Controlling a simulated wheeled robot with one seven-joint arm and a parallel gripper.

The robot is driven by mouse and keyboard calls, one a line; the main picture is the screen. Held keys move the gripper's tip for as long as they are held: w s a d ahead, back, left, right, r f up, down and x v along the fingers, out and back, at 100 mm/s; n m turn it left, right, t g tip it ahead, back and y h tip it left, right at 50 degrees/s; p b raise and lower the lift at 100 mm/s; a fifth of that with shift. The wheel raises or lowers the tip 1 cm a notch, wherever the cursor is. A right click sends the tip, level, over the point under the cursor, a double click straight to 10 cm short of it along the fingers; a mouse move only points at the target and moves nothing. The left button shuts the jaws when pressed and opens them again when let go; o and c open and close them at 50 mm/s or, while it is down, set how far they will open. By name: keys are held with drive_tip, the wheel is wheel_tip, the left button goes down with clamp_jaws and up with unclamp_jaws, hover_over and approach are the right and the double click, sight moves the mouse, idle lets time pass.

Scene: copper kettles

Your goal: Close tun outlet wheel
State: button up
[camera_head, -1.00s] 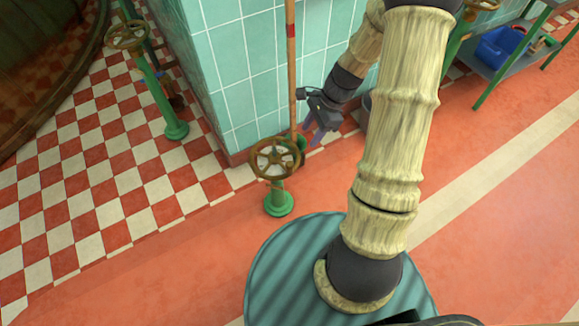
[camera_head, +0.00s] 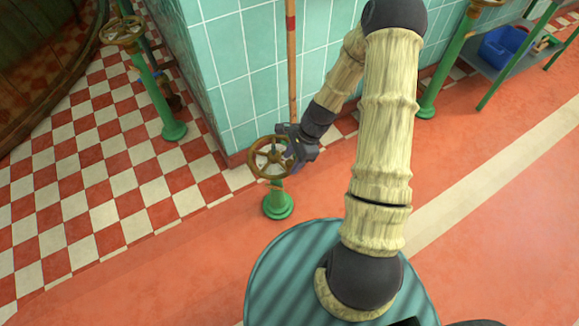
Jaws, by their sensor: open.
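A brass-coloured spoked wheel (camera_head: 262,171) sits on a short green pedestal (camera_head: 278,206) on the red floor, close to the tiled wall corner. My gripper (camera_head: 290,160) is at the right side of this wheel, with its fingers open at the rim. I cannot tell whether the fingers touch the rim or straddle it. Part of the wheel's right side is hidden behind the gripper. A second brass wheel (camera_head: 122,31) stands on a taller green post (camera_head: 158,100) at the upper left. The pictures do not show which wheel is the tun outlet.
A teal tiled wall (camera_head: 245,75) stands behind the near wheel, with a wooden pole (camera_head: 291,60) upright against it. Another green post (camera_head: 445,70) and a shelf with a blue bin (camera_head: 502,46) are at the upper right.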

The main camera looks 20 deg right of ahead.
drive_tip(key=shift+b+x, duration=0.3)
drive_tip(key=shift+x, duration=1.15)
drive_tip(key=c, duration=1)
clamp_jaws()
drive_tip(key=shift+w, duration=0.1)
